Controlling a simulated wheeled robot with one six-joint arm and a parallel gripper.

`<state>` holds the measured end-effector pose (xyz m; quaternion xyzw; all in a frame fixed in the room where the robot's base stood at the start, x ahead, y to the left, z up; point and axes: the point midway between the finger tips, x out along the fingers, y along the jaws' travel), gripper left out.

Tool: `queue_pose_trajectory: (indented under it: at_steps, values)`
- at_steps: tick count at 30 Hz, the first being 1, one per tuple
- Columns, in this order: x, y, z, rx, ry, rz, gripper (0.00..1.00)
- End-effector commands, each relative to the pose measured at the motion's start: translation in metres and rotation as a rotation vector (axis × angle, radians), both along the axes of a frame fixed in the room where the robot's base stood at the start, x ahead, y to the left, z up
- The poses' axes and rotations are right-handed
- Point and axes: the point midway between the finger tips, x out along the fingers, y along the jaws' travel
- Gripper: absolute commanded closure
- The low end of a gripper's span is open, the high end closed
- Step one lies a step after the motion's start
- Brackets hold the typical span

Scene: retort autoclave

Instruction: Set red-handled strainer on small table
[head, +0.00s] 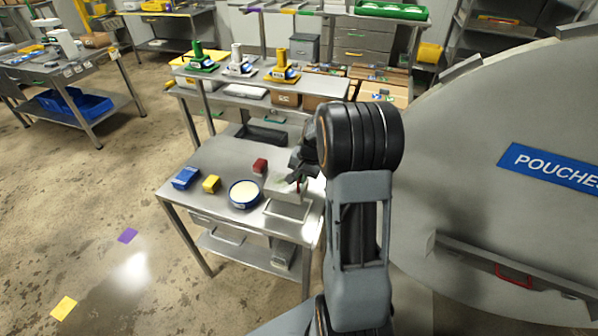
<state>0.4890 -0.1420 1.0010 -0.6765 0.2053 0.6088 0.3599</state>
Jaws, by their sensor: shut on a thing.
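The small steel table (222,162) stands left of my arm. My gripper (297,181) is over its right part, partly hidden by my own wrist. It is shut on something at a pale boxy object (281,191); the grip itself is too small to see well. I cannot make out a red handle on this object, so I cannot tell whether it is the strainer. A small red block (260,166) lies just left of the gripper, apart from it.
On the table are a blue box (186,178), a yellow block (211,184) and a round blue-rimmed dish (244,194). Free steel shows at the back left. The large grey autoclave door (470,150) stands close on the right. A shelf (262,77) with coloured stands is behind.

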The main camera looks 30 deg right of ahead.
Motion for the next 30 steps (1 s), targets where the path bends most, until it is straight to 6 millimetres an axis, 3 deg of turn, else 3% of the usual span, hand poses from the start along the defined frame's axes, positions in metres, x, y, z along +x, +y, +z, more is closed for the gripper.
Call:
queue_pose_trajectory:
  at_steps: [11, 30]
  values:
    - [-0.002, -0.006, -0.016, 0.0, 0.0, -0.013, 1.0]
    - [-0.001, -0.004, -0.062, 0.0, 0.0, -0.009, 1.0]
